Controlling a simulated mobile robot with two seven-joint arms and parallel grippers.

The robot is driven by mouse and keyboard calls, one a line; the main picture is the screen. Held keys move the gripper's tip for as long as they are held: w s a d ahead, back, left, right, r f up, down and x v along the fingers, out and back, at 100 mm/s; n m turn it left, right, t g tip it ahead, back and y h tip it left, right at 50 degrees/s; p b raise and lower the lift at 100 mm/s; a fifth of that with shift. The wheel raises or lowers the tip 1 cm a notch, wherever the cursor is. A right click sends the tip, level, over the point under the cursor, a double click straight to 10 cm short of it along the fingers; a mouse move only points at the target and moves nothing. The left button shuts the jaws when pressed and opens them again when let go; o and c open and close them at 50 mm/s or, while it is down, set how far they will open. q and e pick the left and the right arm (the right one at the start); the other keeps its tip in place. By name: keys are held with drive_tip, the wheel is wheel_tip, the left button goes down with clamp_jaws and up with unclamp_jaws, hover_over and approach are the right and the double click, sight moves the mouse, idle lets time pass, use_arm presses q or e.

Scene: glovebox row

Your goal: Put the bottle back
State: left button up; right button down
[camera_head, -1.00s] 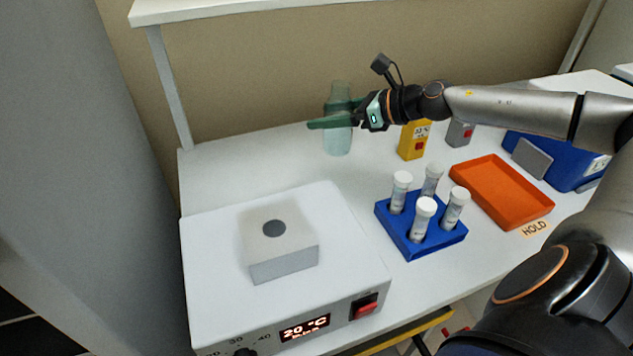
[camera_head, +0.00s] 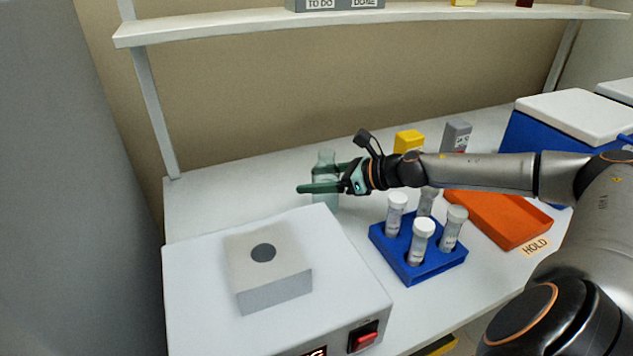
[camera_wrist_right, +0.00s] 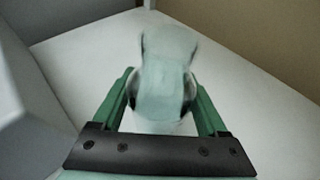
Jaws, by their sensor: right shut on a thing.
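The bottle (camera_head: 325,164) is a pale, see-through blue-green vessel behind the white heater block unit, at the left of the bench. My right gripper (camera_head: 322,186) is shut on it, with its green fingers on either side of the body. In the right wrist view the bottle (camera_wrist_right: 166,75) stands between the two green fingers (camera_wrist_right: 163,104), its neck pointing away at the top. The bottle's lower part is partly hidden by the fingers, and I cannot tell whether its base touches the bench. My left gripper is not in view.
The white heater unit (camera_head: 200,285) carries a grey block (camera_head: 272,290) at front left. A blue rack (camera_head: 400,262) with several capped tubes, an orange tray (camera_head: 515,236) and a yellow box (camera_head: 408,140) stand to the right. A shelf (camera_head: 220,27) runs above.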

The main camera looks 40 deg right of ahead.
drive_tip(key=shift+f+b, duration=0.1)
drive_tip(key=shift+b, duration=0.2)
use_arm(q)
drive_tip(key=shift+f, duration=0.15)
use_arm(e)
unclamp_jaws()
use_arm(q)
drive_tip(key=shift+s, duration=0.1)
